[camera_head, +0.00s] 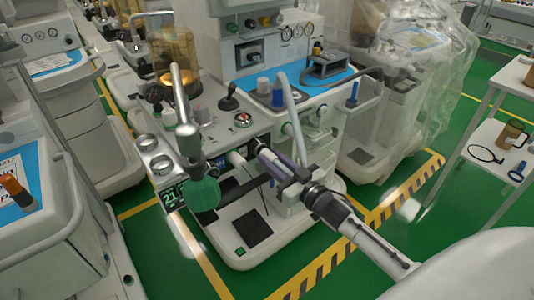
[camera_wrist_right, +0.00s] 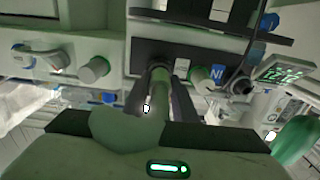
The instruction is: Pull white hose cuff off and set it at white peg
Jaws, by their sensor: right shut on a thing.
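My right gripper (camera_head: 272,163) reaches in from the lower right and is shut at the front of the middle cart, below its worktop. A pale hose (camera_head: 294,115) curves down from the worktop to the gripper. Its lower end, where the white cuff would be, is largely hidden by the fingers. In the right wrist view the fingers (camera_wrist_right: 165,90) close in front of the dark cart face, and a pale rounded shape fills the near foreground. A short white fitting (camera_head: 238,158) juts from the cart left of the fingers. I cannot tell which part is the white peg. My left gripper is out of view.
An amber canister (camera_head: 175,65) and a joystick-like knob (camera_head: 229,98) stand on the cart. A plastic-draped cart (camera_head: 400,100) stands right.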

